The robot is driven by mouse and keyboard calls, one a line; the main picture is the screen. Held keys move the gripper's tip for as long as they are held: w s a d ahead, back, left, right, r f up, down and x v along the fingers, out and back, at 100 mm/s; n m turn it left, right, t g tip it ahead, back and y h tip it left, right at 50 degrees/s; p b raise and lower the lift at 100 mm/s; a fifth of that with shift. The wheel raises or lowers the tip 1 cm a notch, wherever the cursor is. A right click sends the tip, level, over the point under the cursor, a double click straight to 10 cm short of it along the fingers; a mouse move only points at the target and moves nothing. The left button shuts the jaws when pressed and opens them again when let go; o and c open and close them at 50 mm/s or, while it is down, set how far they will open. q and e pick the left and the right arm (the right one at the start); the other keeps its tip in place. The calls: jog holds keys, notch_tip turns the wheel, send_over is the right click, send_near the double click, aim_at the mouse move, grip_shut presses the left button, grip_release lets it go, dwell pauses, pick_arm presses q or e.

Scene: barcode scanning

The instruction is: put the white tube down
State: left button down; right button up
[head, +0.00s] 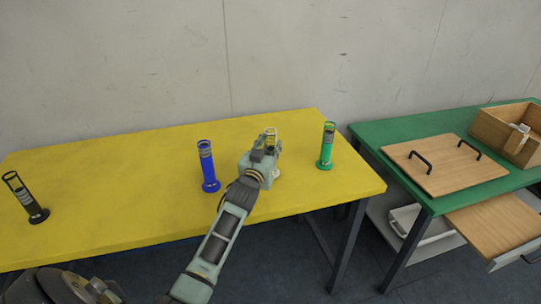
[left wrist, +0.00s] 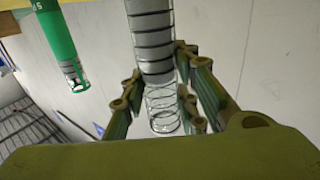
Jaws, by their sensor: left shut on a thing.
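The white tube (head: 270,133) is upright over the yellow table (head: 120,190), between the blue tube and the green tube. Its clear rim and part of its pale base show; the gripper hides most of its middle. My left gripper (head: 266,147) is shut on the tube. In the left wrist view, the tube (left wrist: 152,45) stands between the fingers (left wrist: 160,88), with its grey banded body and clear end showing. I cannot tell whether its base touches the table. My right gripper is not in view.
A blue tube (head: 208,167) stands left of my gripper, a green tube (head: 326,148) close on the right, and a black tube (head: 27,198) at the far left.

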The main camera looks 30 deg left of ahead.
pick_arm(q)
jog(key=shift+f, duration=0.35)
jog(key=shift+r, duration=0.15)
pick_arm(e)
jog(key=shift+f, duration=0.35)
pick_arm(q)
jog(key=c, duration=1.4)
grip_release()
jog(key=shift+f, duration=0.2)
jog(key=shift+o, duration=0.2)
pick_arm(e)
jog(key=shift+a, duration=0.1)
